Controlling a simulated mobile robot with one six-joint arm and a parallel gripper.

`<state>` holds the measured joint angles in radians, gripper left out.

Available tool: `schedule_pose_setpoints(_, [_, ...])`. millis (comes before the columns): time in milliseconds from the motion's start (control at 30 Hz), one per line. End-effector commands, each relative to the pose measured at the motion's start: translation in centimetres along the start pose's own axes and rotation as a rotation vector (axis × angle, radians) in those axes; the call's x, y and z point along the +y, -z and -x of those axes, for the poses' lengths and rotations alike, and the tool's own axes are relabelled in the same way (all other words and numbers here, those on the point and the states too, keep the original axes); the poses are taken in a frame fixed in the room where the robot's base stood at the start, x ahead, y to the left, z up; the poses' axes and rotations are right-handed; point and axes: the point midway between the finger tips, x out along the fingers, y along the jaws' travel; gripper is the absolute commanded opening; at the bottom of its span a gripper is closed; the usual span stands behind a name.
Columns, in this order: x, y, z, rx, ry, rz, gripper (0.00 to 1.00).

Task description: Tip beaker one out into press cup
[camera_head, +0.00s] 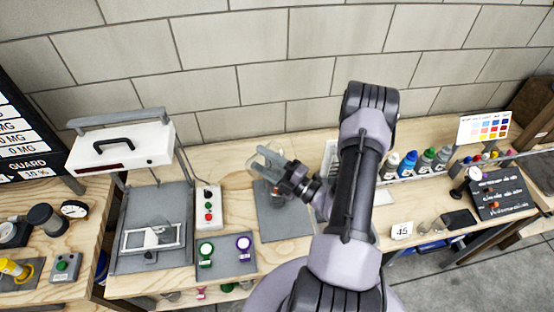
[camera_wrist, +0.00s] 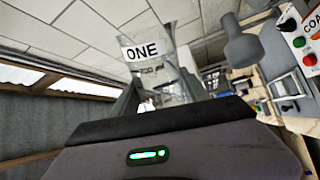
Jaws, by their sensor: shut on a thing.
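My gripper (camera_head: 268,165) is shut on beaker one, a clear vessel (camera_wrist: 160,72) with a white "ONE" label. In the wrist view the beaker stands up between the two grey fingers (camera_wrist: 160,98). In the head view it is a small clear shape at the gripper's end, above the grey mat (camera_head: 285,222); its tilt and contents are too small to tell. I cannot pick out the press cup with certainty. A dark grey cylinder (camera_wrist: 243,50) shows right of the beaker in the wrist view; I cannot tell what it is.
Left of my gripper are a button box (camera_head: 208,207), a white-headed machine (camera_head: 122,147) and a mat with green and purple round pieces (camera_head: 226,262). Several bottles (camera_head: 408,165) stand to the right. A black board (camera_head: 498,194) lies at the far right. A block wall is behind.

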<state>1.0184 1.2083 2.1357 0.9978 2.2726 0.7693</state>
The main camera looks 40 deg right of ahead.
Motion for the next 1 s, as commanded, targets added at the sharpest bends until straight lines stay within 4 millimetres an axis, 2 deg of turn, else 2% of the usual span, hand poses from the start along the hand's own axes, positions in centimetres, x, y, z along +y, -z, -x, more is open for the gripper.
schedule_pose_setpoints(1000, [0.82, -0.39, -0.13, -0.02, -0.005, -0.11, 0.03])
